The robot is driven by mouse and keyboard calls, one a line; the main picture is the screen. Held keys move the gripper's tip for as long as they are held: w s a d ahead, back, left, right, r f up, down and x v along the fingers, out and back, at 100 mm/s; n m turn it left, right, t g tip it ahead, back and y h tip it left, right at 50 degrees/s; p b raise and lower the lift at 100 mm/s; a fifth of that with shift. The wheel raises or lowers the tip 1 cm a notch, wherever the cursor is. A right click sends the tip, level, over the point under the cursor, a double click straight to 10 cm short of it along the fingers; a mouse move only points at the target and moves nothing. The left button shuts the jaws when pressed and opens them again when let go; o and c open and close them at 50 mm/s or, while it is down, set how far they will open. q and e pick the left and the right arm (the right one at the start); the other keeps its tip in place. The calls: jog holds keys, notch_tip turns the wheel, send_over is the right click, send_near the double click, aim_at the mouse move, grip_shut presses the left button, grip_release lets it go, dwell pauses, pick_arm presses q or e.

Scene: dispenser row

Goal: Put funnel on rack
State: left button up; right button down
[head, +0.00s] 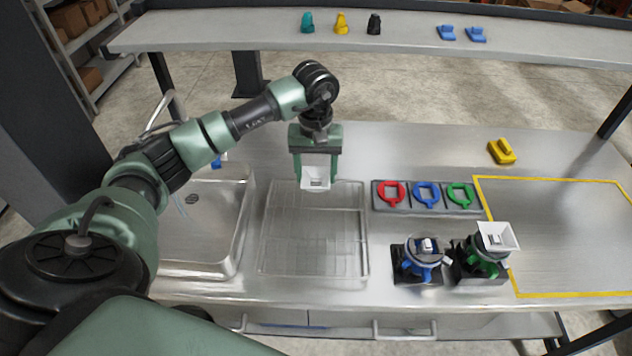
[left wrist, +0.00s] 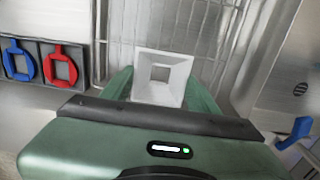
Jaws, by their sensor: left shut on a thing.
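A white square funnel (head: 316,178) is held between the fingers of my left gripper (head: 317,170), at the far end of the wire rack (head: 312,240). The left wrist view shows the funnel (left wrist: 163,77) between the green fingers (left wrist: 163,88), its square opening facing the camera, with rack wires (left wrist: 180,22) beyond it. I cannot tell whether the funnel touches the rack. A second white funnel (head: 498,236) sits on the green dispenser (head: 482,262) at the right. My right gripper is not in view.
A sink (head: 205,225) lies left of the rack. A tray with red (head: 391,193), blue (head: 427,194) and green (head: 460,194) rings is right of it. A blue dispenser (head: 420,262) stands beside the green one.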

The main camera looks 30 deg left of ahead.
pick_arm(q)
notch_tip(320, 180, down, 5)
jog(key=shift+r+p, duration=0.15)
jog(key=shift+p, duration=0.55)
jog(key=shift+f, duration=0.25)
jog(key=shift+f, duration=0.2)
jog(key=o, duration=1.4)
jog(key=shift+r, duration=0.1)
